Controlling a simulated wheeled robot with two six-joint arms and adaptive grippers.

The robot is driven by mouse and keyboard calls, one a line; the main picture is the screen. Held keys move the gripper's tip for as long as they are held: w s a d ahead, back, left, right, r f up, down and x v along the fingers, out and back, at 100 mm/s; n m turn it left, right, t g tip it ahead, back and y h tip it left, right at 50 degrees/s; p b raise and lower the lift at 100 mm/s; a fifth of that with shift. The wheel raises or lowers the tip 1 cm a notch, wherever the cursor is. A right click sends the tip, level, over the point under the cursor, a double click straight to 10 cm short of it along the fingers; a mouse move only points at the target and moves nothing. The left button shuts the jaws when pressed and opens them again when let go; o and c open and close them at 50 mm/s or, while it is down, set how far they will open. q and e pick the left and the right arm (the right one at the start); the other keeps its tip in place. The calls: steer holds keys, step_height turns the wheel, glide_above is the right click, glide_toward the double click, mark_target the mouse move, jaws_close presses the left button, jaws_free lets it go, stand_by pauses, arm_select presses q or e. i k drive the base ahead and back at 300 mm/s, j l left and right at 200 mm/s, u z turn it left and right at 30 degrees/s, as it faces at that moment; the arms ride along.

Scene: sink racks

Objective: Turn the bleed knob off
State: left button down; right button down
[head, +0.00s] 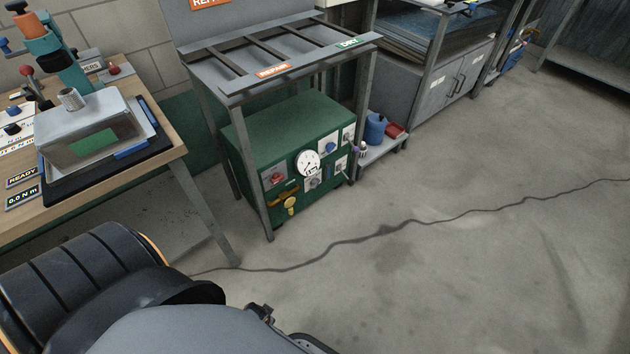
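A green box (270,128) stands on the floor under a grey metal rack. Its front panel carries a round white gauge (307,163) and several small controls. These include a red knob (276,178) on a pale plate at the left, a blue knob (333,147) at the upper right and a yellow handle or valve (291,204) low on the left. The panel labels are too small to read, so I cannot tell which one is the bleed knob or how it is set. Neither gripper shows clearly; parts of my own body fill the lower left, away from the box.
The grey rack (230,88) has legs in front of the green box's left side and at its right. A wooden bench (100,195) with a grey device (80,130) stands at the left. A blue container (375,128) sits on a low shelf. Open floor with a dark crack lies right.

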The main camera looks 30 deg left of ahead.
mark_target(314, 182)
steer(key=i+j, duration=0.15)
steer(key=i, duration=0.6)
steer(key=u, duration=2.2)
